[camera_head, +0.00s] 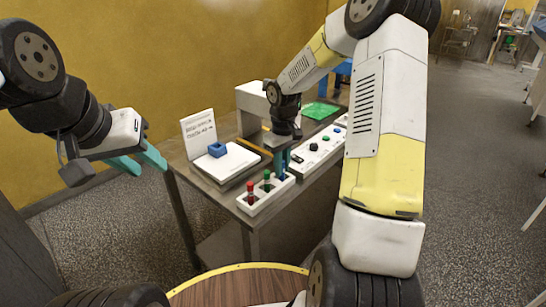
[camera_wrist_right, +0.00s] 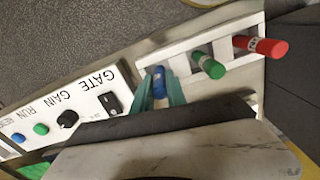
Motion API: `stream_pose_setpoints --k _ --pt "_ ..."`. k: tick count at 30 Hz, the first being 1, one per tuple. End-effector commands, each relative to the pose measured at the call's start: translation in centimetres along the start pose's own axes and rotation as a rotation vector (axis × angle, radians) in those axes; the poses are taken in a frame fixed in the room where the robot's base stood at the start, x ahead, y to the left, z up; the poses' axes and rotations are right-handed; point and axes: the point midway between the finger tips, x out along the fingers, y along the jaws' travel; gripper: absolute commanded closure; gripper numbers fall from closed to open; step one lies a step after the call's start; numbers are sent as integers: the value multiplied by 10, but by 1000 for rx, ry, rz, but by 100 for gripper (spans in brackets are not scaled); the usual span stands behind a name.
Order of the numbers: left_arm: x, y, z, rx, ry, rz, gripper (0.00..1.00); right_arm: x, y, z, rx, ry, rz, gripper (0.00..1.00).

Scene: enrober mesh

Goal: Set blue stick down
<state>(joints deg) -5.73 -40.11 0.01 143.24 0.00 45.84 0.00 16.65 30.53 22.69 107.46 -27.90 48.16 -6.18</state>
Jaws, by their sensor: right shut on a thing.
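The blue stick (camera_wrist_right: 159,82) is between the teal fingers of my right gripper (camera_wrist_right: 161,90), which is shut on it. In the head view my right gripper (camera_head: 283,160) points down at the far end of the white rack (camera_head: 262,203). The blue stick is at that end slot; I cannot tell whether it touches the rack's bottom. A red stick (camera_head: 250,190) and a green stick (camera_head: 267,180) stand in the nearer slots; the rack (camera_wrist_right: 228,36) also shows in the right wrist view. My left gripper (camera_head: 139,160) is open and empty, left of the table.
A white control panel (camera_head: 318,150) with knobs and buttons lies just beyond the rack. A blue block (camera_head: 217,149) sits on a white plate beside an upright card (camera_head: 199,132). A green mat (camera_head: 320,111) lies farther back. The rack is near the table's front edge.

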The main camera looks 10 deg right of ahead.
Motion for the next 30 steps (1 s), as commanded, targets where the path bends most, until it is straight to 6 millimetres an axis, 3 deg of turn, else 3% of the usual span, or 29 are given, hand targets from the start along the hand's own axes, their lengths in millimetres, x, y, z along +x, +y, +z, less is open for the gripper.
stream_pose_setpoints --k 9,10,13,23,30 --pt "0 0 0 0 0 0 64 2 0 0 0 0 1 100" --pt "0 0 0 0 0 0 64 2 0 0 0 0 1 79" --pt "0 0 0 0 0 0 64 2 0 0 1 1 1 61" --pt "0 0 0 0 0 0 64 0 0 0 1 2 2 61" --pt "0 0 0 0 0 0 64 -33 1 -1 1 6 5 61"
